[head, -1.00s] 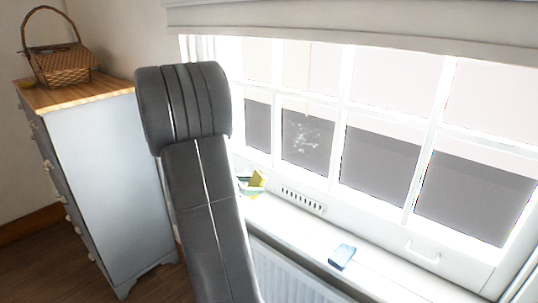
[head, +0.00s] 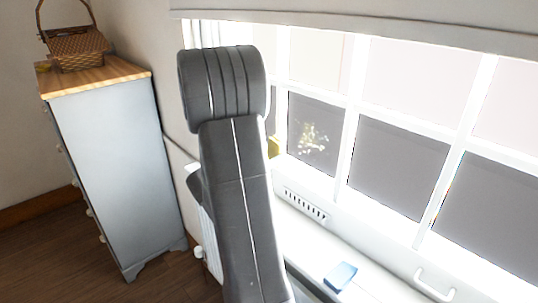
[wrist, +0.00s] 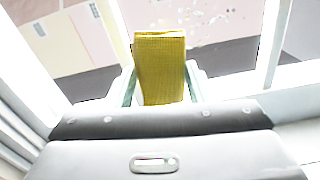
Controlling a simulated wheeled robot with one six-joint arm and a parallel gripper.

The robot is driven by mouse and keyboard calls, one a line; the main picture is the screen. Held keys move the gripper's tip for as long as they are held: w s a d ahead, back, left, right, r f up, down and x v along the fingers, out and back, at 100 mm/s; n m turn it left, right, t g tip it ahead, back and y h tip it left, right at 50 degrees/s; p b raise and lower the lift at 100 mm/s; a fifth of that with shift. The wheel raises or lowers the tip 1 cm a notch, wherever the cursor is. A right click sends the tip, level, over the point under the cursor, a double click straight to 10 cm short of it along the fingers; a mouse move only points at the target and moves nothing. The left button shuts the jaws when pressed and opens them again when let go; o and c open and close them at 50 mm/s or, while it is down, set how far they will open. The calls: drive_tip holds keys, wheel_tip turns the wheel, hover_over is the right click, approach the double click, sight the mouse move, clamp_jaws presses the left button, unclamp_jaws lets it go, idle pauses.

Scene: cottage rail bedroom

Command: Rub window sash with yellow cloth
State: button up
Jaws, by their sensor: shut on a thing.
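My gripper (wrist: 160,85) is shut on the yellow cloth (wrist: 160,65), which stands up between its two fingers in the wrist view. In the head view only an edge of the yellow cloth (head: 273,147) shows beside my dark arm, which hides the gripper. The white window sash (head: 345,148) has several panes. A speckled, yellowish smudge (head: 312,137) is on a lower pane, just right of the cloth. Pale specks show behind the cloth in the wrist view. I cannot tell whether the cloth touches the sash.
A blue block (head: 340,276) lies on the white sill (head: 310,250) beside a vent (head: 304,205). A white handle (head: 433,287) sticks out from the lower frame. A grey chest of drawers (head: 120,175) with a wicker basket (head: 78,48) stands at left. A blind hangs above.

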sight(294, 143)
drive_tip(key=shift+x, duration=2.5)
drive_tip(key=shift+x, duration=1)
drive_tip(key=shift+s+d+f, duration=0.1)
drive_tip(key=shift+d, duration=0.05)
